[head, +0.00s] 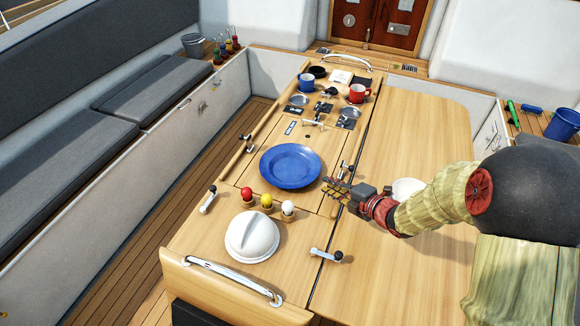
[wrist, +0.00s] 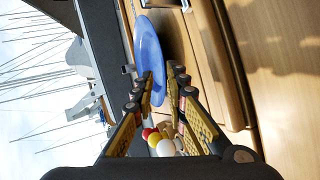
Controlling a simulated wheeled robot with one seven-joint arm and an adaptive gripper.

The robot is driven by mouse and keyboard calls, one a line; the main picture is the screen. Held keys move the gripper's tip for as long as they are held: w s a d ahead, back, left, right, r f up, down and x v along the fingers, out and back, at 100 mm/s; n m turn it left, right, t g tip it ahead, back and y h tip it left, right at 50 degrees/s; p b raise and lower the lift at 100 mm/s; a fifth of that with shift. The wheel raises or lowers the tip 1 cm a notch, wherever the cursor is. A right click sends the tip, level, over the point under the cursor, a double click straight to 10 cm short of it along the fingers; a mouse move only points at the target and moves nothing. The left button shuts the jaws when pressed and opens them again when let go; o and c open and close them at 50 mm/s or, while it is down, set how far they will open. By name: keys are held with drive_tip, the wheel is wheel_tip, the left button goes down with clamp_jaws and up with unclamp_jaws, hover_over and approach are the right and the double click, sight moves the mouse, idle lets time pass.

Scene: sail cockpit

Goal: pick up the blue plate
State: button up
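In the wrist view the plate (wrist: 147,50) is seen nearly edge-on, past the fingertips. The two fingers of my gripper (wrist: 163,75) stand apart with nothing held between them. One finger overlaps part of the plate's rim in that view. I cannot tell whether the finger touches it.
Red, yellow and white eggs in cups (head: 267,201) stand in front of the plate, near a white domed lid (head: 252,236). Blue (head: 306,82) and red (head: 356,93) mugs stand behind. A white round item (head: 407,188) is partly hidden by my arm. The table's right leaf (head: 420,130) is mostly clear.

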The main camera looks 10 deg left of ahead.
sight(313, 187)
drive_tip(key=shift+s+a+f+y, duration=0.1)
drive_tip(key=shift+a+f+y, duration=0.1)
drive_tip(key=shift+a+y, duration=0.15)
drive_tip(key=shift+a+f+n, duration=0.15)
drive_tip(key=shift+a+n, duration=0.15)
drive_tip(key=x, duration=0.3)
drive_tip(key=b+x, duration=0.1)
drive_tip(key=x, duration=0.2)
drive_tip(key=shift+w+a+f, duration=0.1)
drive_tip(key=shift+w+f, duration=0.2)
drive_tip(key=shift+f, duration=0.1)
drive_tip(key=shift+w+a, duration=0.1)
drive_tip(key=shift+w, duration=0.05)
drive_tip(key=shift+c, duration=1)
clamp_jaws()
drive_tip(key=shift+r, duration=0.15)
